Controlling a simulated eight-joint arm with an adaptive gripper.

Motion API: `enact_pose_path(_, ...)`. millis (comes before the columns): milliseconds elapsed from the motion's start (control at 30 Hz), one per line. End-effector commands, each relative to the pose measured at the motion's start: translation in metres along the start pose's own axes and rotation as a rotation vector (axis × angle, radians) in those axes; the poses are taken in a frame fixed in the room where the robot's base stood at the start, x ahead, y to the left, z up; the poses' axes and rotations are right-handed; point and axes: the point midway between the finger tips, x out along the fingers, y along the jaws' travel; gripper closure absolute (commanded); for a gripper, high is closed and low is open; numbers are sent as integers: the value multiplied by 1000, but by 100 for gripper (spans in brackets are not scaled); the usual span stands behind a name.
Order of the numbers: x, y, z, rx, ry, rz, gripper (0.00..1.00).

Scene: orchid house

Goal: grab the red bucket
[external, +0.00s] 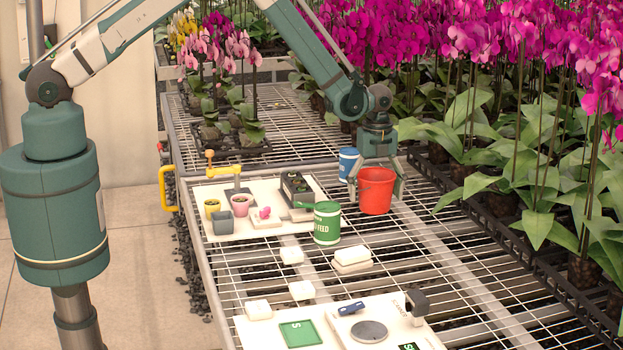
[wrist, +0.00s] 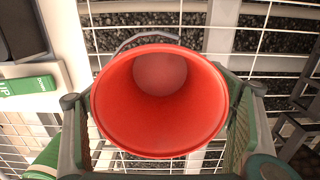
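The red bucket (external: 376,192) is upright at the wire bench, with its open mouth toward my wrist camera. It fills the middle of the wrist view (wrist: 160,118), and it looks empty inside. My gripper (external: 377,188) points down over the bucket, with one finger on each side of it. In the wrist view the two finger pads flank the rim closely at left and right. I cannot tell whether they press on the wall or stand just clear of it. Whether the bucket's base touches the wires is also unclear.
A blue cup (external: 348,163) stands close behind the left finger. A green feed tin (external: 327,223) stands to the left, by a white board (external: 215,228) with small pots. White blocks (external: 352,259) and a scale (external: 370,331) lie nearer. Potted orchids (external: 540,150) crowd the right side.

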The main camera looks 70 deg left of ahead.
Motion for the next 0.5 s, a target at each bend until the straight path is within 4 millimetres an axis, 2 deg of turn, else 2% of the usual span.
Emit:
enact_pose_path(33,0,0,0,0,0,0,29)
enact_pose_path(167,0,0,0,0,0,0,45)
enact_pose_path(500,0,0,0,0,0,0,46)
